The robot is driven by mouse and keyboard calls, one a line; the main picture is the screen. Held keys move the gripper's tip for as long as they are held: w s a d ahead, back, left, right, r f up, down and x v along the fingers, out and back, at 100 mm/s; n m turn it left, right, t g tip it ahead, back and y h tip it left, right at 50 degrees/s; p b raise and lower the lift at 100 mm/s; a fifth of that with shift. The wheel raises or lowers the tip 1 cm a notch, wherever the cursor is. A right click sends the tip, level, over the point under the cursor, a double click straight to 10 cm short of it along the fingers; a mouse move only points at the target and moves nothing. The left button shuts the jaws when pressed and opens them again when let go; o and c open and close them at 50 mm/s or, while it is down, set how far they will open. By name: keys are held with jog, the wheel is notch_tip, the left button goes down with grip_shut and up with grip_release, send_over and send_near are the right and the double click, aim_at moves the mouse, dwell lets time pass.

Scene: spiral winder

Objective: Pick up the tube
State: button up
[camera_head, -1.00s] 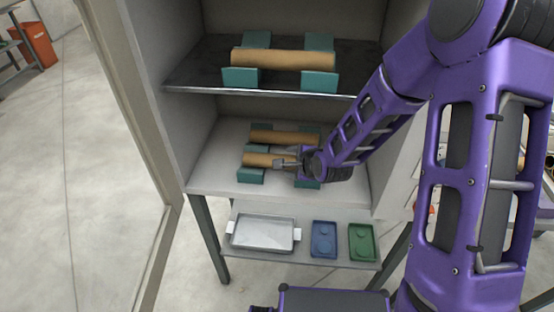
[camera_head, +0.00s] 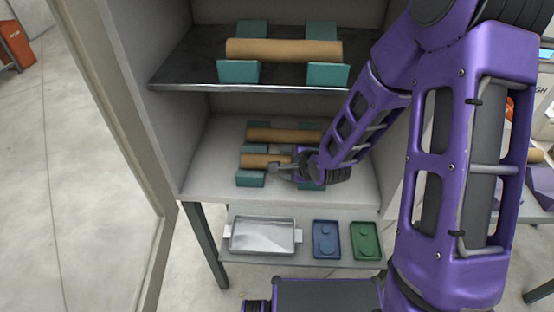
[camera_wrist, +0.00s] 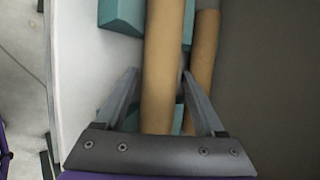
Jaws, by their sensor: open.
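The front cardboard-brown tube (camera_head: 262,160) lies on teal cradle blocks (camera_head: 250,179) on the cabinet's lower shelf. My gripper (camera_head: 280,163) is at its right part; in the wrist view my gripper (camera_wrist: 160,78) is open. Its fingers stand on either side of the tube (camera_wrist: 162,85), with visible gaps. A second tube (camera_head: 285,135) lies parallel behind it on the lower shelf, and shows right of the right finger in the wrist view (camera_wrist: 205,50). A third tube (camera_head: 283,50) rests on teal blocks on the upper shelf. My gripper and arm hide the front tube's right end.
The upper shelf's edge (camera_head: 230,87) overhangs the lower shelf. The cabinet's side wall (camera_head: 175,120) stands at left. Below are a metal tray (camera_head: 263,237), a blue tray (camera_head: 326,240) and a green tray (camera_head: 366,241). The lower shelf's front strip (camera_head: 230,195) is bare.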

grip_shut()
dwell(0.4)
